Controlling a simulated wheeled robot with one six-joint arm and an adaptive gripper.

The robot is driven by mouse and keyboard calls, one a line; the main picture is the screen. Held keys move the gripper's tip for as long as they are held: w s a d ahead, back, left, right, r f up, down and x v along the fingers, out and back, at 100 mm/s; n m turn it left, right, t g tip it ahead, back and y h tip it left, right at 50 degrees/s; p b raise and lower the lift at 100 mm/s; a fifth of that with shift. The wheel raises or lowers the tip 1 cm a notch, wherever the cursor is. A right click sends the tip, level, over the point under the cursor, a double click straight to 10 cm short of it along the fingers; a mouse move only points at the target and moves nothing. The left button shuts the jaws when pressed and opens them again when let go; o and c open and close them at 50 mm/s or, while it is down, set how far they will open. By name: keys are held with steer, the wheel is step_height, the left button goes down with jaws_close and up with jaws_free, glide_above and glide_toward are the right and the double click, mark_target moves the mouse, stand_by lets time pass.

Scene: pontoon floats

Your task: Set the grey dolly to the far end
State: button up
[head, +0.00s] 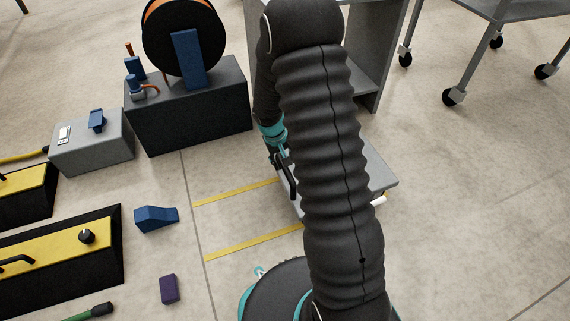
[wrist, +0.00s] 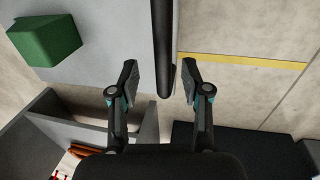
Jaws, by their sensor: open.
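The grey dolly (head: 372,165) stands low on the floor, mostly hidden behind my arm in the head view. In the wrist view its flat grey deck (wrist: 105,20) fills the upper left, with a green block (wrist: 45,40) on it. A dark bar (wrist: 163,45) runs along the deck's edge. My gripper (wrist: 160,80) is open, with one finger on each side of the bar's near end. I see no clear contact between fingers and bar. In the head view my gripper (head: 283,165) is at the dolly's left side, partly covered by my arm.
Two yellow floor lines (head: 237,193) run left from the dolly. A black box with a cable reel (head: 190,110) stands left, a grey shelf unit (head: 375,60) behind. A blue wedge (head: 156,218) and purple block (head: 169,289) lie left.

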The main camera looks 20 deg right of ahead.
step_height(320, 180, up, 9)
steer(key=a, duration=0.1)
steer(key=shift+a+f, duration=0.15)
steer(key=shift+a, duration=0.1)
stand_by(0.4)
steer(key=s+a+r+t+p, duration=0.1)
steer(key=s+r+t+p, duration=0.1)
steer(key=s+r, duration=0.6)
steer(key=s+a+r+t+y+p, duration=0.1)
steer(key=s+r+p, duration=0.3)
steer(key=s+r, duration=0.5)
steer(key=s+a+r+t+y+p, duration=0.1)
steer(key=s+r, duration=0.7)
steer(key=r, duration=0.8)
steer(key=shift+s+a+r+t+p, duration=0.15)
steer(key=shift+s+a+t+p, duration=0.2)
steer(key=shift+a+t+p, duration=0.7)
steer(key=shift+a+g, duration=0.1)
steer(key=shift+g, duration=0.15)
